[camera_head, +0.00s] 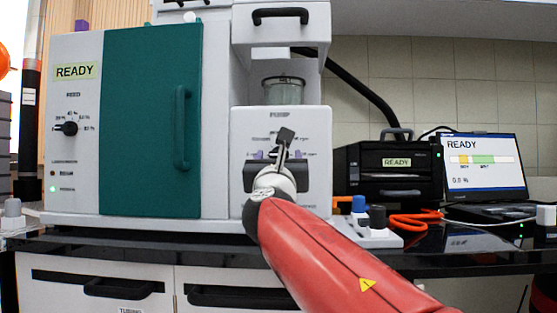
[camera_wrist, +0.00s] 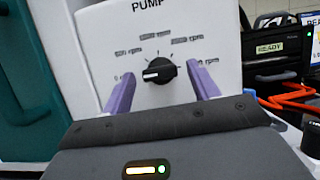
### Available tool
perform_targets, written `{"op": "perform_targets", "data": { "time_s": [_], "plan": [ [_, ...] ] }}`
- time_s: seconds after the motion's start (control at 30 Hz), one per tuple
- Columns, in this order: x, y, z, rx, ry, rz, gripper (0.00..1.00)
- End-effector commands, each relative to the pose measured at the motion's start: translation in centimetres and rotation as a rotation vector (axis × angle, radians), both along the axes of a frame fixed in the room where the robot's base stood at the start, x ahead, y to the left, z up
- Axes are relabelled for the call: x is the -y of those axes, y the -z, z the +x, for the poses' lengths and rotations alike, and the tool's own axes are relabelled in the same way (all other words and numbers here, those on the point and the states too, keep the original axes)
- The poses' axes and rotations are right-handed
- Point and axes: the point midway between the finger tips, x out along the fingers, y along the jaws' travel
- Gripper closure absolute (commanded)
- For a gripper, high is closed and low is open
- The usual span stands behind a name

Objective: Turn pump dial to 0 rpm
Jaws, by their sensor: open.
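The pump dial (camera_wrist: 160,71) is a round black knob on the white pump panel (camera_wrist: 107,36). Its white mark points left and slightly down, toward the lower-left label, which is partly covered by a finger. Other rpm labels are spread in an arc above the knob. My gripper (camera_wrist: 160,72) is open, with one purple finger on each side of the dial in the wrist view. Gaps show between the fingers and the knob; contact is not visible. In the head view my gripper (camera_head: 274,154) is in front of the pump panel (camera_head: 312,122) and hides the dial.
A teal door (camera_head: 150,120) with a handle is left of the pump. A feed knob (camera_head: 67,128) is farther left. A glass jar (camera_head: 284,91) is above the pump panel. A black printer-like box (camera_head: 388,170), orange cable (camera_head: 415,220) and laptop (camera_head: 484,165) are at right.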

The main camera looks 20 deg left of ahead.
Motion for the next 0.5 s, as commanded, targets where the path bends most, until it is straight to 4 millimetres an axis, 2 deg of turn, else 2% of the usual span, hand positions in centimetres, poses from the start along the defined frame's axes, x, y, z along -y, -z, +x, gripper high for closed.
{"op": "perform_targets", "data": {
  "time_s": [0.3,0.5],
  "plan": [
    [1.2,2.2,-4.8,0.001,-0.002,0.0,0.4],
    [1.5,2.8,-6.3,0.001,-0.001,-0.001,0.4]
  ]
}}
